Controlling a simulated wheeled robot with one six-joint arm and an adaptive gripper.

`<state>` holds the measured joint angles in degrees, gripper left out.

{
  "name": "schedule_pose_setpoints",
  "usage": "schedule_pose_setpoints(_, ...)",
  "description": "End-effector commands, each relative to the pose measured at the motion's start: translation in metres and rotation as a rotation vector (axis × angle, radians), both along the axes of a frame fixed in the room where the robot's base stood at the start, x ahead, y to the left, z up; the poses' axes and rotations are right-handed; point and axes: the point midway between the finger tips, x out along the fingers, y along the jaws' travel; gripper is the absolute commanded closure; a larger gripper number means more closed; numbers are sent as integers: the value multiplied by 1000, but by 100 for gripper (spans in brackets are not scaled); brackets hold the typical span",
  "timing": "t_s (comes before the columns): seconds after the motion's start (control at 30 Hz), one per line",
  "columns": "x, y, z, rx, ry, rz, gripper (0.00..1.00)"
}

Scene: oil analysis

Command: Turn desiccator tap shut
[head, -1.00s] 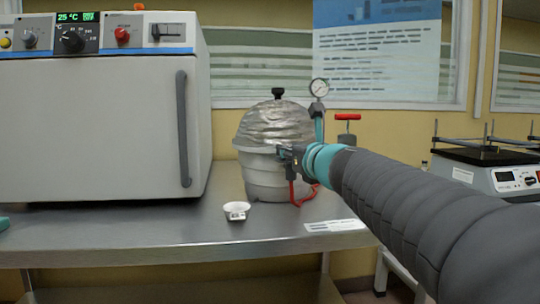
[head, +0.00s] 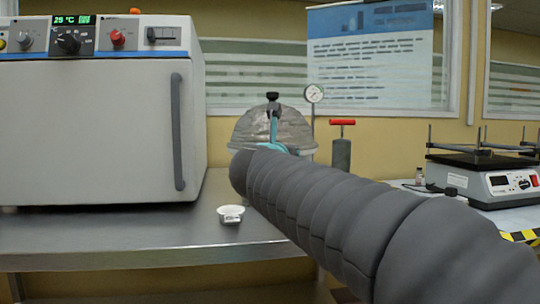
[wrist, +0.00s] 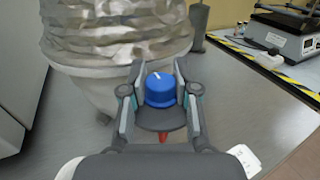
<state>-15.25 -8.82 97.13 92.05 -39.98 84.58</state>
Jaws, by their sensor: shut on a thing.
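The desiccator (head: 262,124) stands on the steel bench, with a foil-like grey dome lid and a black knob on top. My arm hides its lower body in the head view. The wrist view shows its crinkled dome and pale rim (wrist: 110,60) close beyond my gripper. A round blue tap knob (wrist: 160,90) with a white mark on top sits between my fingers. My gripper (wrist: 158,80) is shut on this knob, a finger at each side. The white mark points away from my wrist, slightly left. A bit of red shows below the knob.
A large oven (head: 90,125) stands close on the left. A small white dish on a little scale (head: 231,213) sits on the bench in front. A gauge (head: 313,94) and a red-handled cylinder (head: 341,150) stand behind. A shaker-like device (head: 490,175) is at right.

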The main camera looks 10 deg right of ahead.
Motion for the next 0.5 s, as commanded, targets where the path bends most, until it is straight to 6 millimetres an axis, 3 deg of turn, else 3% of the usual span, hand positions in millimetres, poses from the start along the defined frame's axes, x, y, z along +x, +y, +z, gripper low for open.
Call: schedule_pose_setpoints(0.5,0,-1,2,-2,-3,-27,100)
